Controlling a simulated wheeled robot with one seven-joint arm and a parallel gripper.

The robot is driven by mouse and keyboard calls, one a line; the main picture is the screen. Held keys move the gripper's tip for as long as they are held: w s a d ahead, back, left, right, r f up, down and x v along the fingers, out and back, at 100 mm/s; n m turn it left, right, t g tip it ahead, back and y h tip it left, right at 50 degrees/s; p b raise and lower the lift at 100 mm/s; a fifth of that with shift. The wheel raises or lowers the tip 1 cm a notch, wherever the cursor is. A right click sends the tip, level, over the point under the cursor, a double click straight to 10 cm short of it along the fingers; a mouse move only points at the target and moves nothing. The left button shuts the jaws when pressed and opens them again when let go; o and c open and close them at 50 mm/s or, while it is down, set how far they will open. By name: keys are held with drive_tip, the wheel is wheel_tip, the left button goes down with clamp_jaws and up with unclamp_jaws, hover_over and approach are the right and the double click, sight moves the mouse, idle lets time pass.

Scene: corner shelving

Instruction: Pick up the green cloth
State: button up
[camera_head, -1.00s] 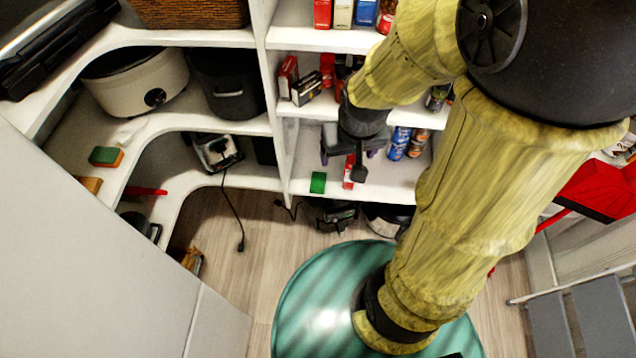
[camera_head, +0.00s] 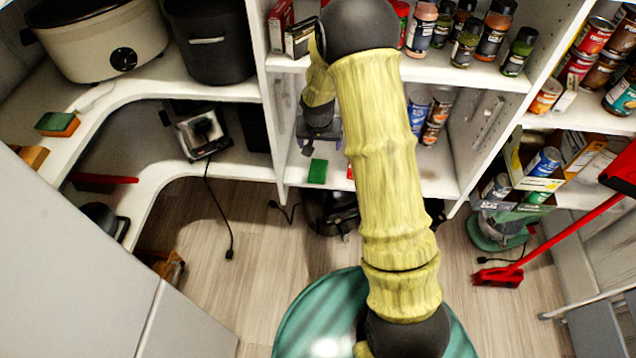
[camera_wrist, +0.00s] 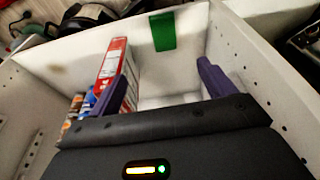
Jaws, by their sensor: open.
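The green cloth (camera_head: 317,171) is a small flat green rectangle at the front edge of the lower white shelf. It also shows in the wrist view (camera_wrist: 162,31), at the top, near the shelf's edge. My gripper (camera_wrist: 166,84) is open and empty, with its two purple fingers apart. The cloth lies beyond the fingertips, roughly in line with the gap between them. In the head view my gripper is partly hidden by my arm and sits just behind the cloth, inside the shelf bay.
A red-and-white box (camera_wrist: 113,63) stands beside the left finger, with cans behind it. White side panels (camera_wrist: 255,60) bound the bay. Cans (camera_head: 431,115) stand right of my arm. A green-and-orange sponge (camera_head: 57,123) lies on the left shelf.

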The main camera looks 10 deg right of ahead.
drive_tip(key=x, duration=0.2)
drive_tip(key=shift+w+a+f, duration=0.2)
drive_tip(key=shift+w+f, duration=0.05)
drive_tip(key=shift+f, duration=0.1)
drive_tip(key=b, duration=0.3)
hover_over(318, 169)
drive_tip(key=s, duration=0.2)
wheel_tip(318, 169, down, 11)
drive_tip(key=shift+f, duration=0.35)
drive_tip(key=shift+f, duration=0.1)
drive_tip(key=shift+w+a+b+x, duration=0.1)
drive_tip(key=shift+b+x, duration=0.25)
drive_tip(key=shift+x, duration=0.9)
drive_tip(key=shift+w+a+b+x, duration=0.15)
drive_tip(key=shift+b+x, duration=0.2)
drive_tip(key=shift+x, duration=0.9)
drive_tip(key=shift+f, duration=0.1)
